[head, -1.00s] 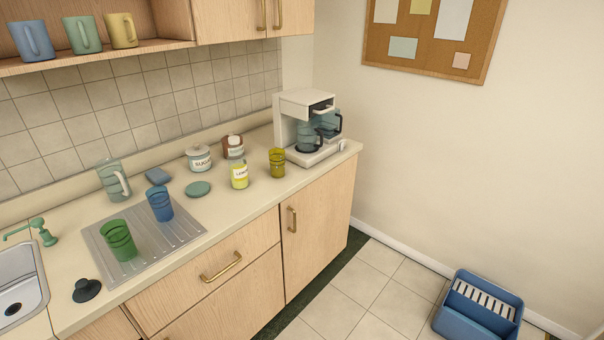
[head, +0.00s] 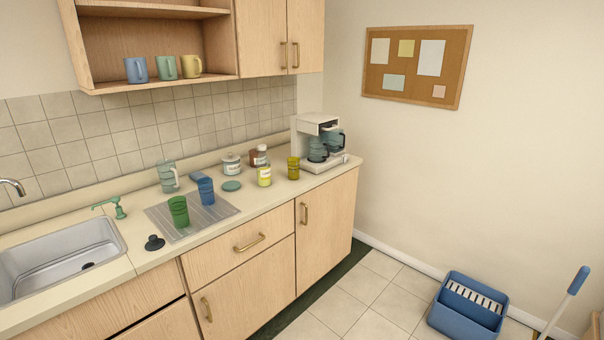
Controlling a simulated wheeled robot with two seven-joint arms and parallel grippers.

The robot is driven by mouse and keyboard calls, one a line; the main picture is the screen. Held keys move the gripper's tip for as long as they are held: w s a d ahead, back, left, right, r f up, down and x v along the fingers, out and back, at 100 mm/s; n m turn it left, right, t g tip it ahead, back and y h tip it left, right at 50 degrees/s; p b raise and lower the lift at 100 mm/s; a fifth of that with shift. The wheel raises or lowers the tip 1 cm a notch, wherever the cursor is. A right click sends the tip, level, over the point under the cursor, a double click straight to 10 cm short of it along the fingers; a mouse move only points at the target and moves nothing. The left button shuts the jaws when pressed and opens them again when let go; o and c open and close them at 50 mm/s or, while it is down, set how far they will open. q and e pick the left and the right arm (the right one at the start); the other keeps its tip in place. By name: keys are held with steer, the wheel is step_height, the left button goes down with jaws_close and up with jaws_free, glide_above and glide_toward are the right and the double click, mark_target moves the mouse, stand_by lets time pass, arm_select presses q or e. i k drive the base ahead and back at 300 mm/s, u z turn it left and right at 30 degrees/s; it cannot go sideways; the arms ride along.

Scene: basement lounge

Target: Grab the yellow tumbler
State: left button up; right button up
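The yellow tumbler (head: 293,168) is a dark yellow, see-through cup standing upright on the counter, just left of the coffee maker. A pale yellow labelled bottle (head: 264,174) stands to its left. A green tumbler (head: 178,211) and a blue tumbler (head: 206,191) stand on the ribbed drainboard further left. A yellow mug (head: 191,67) sits on the open shelf above. Neither of my grippers shows in the head view.
A coffee maker (head: 319,143) stands right of the yellow tumbler. A sugar jar (head: 231,165), a brown-and-white jar (head: 259,156) and a green disc (head: 231,186) are nearby. The sink (head: 62,256) is at left. A blue mop bucket (head: 468,306) stands on the floor at right; tiles before the cabinets are clear.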

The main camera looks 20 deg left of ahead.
mark_target(294, 169)
steer(key=z, duration=0.65)
steer(key=i, duration=1.15)
steer(key=z, duration=0.55)
steer(key=i, duration=1.1)
steer(key=u, duration=1.1)
steer(key=i, duration=0.85)
steer(key=u, duration=0.95)
